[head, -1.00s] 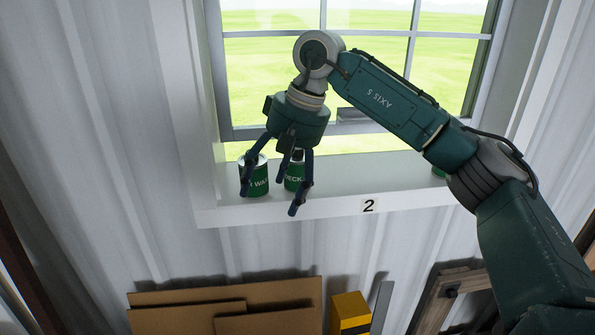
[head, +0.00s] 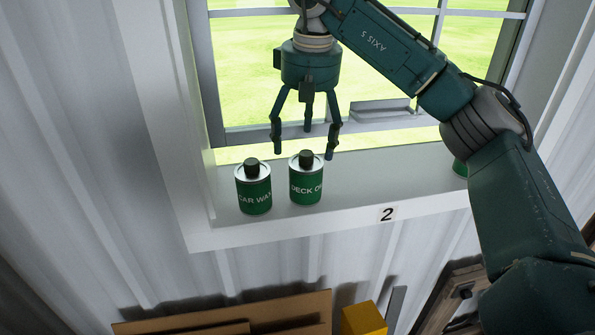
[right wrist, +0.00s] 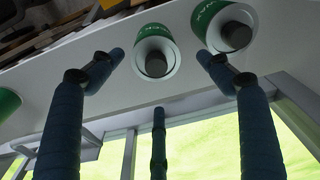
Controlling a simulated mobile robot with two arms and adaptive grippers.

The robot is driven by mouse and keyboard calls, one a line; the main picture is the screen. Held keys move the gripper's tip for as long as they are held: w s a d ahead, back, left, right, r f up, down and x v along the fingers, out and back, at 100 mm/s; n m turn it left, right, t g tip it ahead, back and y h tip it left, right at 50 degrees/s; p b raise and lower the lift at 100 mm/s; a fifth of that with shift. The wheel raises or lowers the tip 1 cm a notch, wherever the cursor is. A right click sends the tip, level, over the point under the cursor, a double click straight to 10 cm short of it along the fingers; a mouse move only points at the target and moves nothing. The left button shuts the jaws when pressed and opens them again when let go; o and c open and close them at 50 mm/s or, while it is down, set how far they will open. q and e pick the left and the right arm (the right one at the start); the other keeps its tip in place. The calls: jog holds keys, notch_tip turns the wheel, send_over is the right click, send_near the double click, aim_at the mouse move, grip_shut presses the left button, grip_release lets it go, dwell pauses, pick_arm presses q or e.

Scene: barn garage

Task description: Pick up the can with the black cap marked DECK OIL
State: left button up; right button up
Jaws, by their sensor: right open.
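The DECK OIL can (head: 306,186), green with a silver top and black cap, stands upright on the white window sill. It also shows in the right wrist view (right wrist: 155,52), cap toward the camera, between the two side fingers. A similar CAR WAX can (head: 254,193) stands just left of it in the head view; it is at upper right in the right wrist view (right wrist: 236,30). My right gripper (head: 305,148) is open and empty, its fingers pointing down above and behind the DECK OIL can. The fingers appear apart from the can. My left gripper is not in view.
A third green can (head: 460,168) stands farther right on the sill, mostly hidden by my right arm. The sill (head: 350,205) is clear between it and the DECK OIL can, with a "2" label on its front edge. The window (head: 400,60) stands close behind.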

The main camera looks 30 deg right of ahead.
aim_at(307, 154)
jog(key=f, duration=0.4)
jog(key=shift+s, duration=0.35)
jog(key=shift+w+d+f+p, duration=0.1)
jog(key=shift+f+p, duration=0.2)
jog(key=f, duration=0.1)
jog(key=f+p, duration=0.1)
jog(key=f, duration=0.1)
jog(key=f+p, duration=0.1)
jog(key=shift+w+d+f, duration=0.1)
jog(key=shift+w+f, duration=0.3)
jog(key=c, duration=1.2)
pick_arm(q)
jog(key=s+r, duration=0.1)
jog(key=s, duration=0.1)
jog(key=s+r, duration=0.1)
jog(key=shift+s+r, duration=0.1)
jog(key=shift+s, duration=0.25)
pick_arm(e)
jog(key=shift+c, duration=1.1)
